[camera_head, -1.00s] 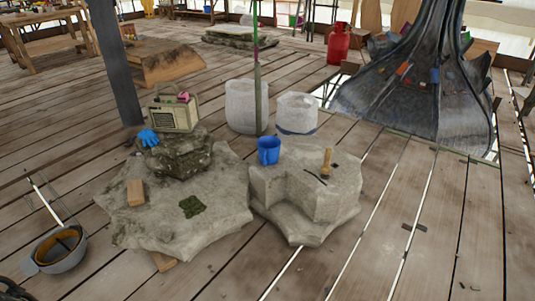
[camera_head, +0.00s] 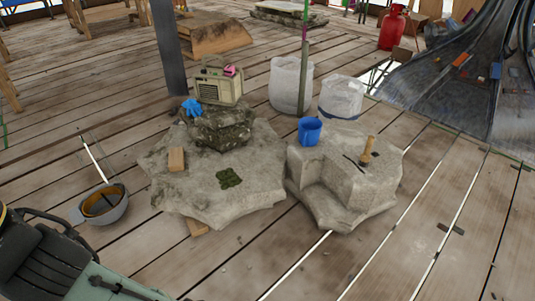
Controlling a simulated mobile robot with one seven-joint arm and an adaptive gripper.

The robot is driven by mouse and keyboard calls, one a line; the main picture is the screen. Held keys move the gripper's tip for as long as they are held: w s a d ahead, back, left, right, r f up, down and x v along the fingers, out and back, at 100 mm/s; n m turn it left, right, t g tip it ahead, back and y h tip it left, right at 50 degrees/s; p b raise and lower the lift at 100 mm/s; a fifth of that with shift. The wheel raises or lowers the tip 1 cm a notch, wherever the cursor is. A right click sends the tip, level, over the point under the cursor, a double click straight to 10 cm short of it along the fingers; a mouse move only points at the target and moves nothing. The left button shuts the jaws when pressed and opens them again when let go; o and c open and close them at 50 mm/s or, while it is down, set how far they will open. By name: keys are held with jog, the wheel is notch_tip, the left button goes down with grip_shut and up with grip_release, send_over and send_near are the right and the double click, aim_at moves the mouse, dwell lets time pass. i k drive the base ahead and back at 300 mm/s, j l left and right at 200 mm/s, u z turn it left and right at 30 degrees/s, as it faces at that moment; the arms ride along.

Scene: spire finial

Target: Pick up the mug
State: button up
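The blue mug (camera_head: 310,132) stands upright on the back left of the top of a pale stone block (camera_head: 357,185). Its handle shows on its left side. A black and pale green part at the lower left edge seems to belong to my arm. My gripper's fingers cannot be made out in this view, and nothing of mine touches the mug.
A wooden-handled tool (camera_head: 366,151) stands on the same block. Left of it, a larger stone (camera_head: 222,195) carries a radio (camera_head: 218,82) and a blue glove (camera_head: 192,107). White sacks (camera_head: 341,98) and a thin pole (camera_head: 303,60) stand behind. Open plank floor lies in front.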

aim_at(310, 128)
jog(key=i+z, duration=0.1)
jog(key=i, duration=0.65)
jog(key=i+z, duration=0.15)
jog(key=i, duration=0.65)
jog(key=i+j+z, duration=0.1)
jog(key=i, duration=0.65)
jog(key=j, duration=0.1)
